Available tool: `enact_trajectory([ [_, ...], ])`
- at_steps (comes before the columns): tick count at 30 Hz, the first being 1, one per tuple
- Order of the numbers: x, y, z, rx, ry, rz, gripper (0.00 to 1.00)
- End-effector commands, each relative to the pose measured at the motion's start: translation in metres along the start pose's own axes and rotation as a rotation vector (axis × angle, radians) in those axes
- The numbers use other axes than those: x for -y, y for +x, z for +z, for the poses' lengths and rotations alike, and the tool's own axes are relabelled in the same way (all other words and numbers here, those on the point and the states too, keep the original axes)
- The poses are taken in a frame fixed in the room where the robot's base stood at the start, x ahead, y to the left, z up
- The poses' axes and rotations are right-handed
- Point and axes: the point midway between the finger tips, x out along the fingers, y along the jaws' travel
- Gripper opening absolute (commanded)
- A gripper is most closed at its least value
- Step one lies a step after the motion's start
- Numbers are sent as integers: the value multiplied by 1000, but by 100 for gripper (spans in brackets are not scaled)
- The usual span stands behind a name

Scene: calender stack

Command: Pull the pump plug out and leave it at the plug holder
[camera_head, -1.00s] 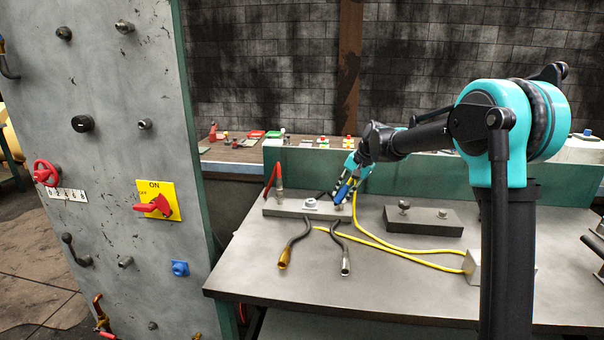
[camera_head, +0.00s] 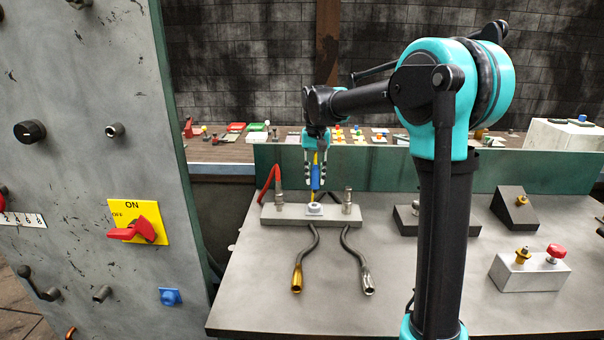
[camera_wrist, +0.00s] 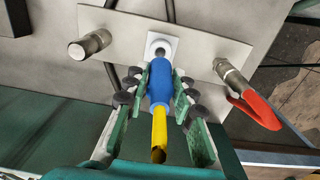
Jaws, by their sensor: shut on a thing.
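My gripper (camera_head: 317,182) is shut on the pump plug, a blue plug (camera_head: 315,179) with a yellow cable end, above the middle of a grey fixture block (camera_head: 275,212). In the wrist view my gripper's fingers (camera_wrist: 158,98) stand on either side of the blue plug (camera_wrist: 160,78), and the yellow cable (camera_wrist: 159,138) runs back between them. The plug's front end points at a white round socket (camera_wrist: 160,48) on the block, also in the head view (camera_head: 314,208). I cannot tell whether its tip is inside. No part is marked as the plug holder.
Metal posts flank the socket, a bare one (camera_head: 347,202) right and one with a red lead (camera_head: 269,180) left. Two dark hoses with gold (camera_head: 297,279) and silver (camera_head: 368,280) ends lie in front.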

Motion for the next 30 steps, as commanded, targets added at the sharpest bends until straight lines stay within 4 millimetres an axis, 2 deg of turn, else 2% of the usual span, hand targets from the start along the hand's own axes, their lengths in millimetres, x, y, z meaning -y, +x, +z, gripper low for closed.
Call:
enact_trajectory([
  [11,1,0,-1,-1,1,1,0],
  [30,1,38,-1,-1,1,1,0],
])
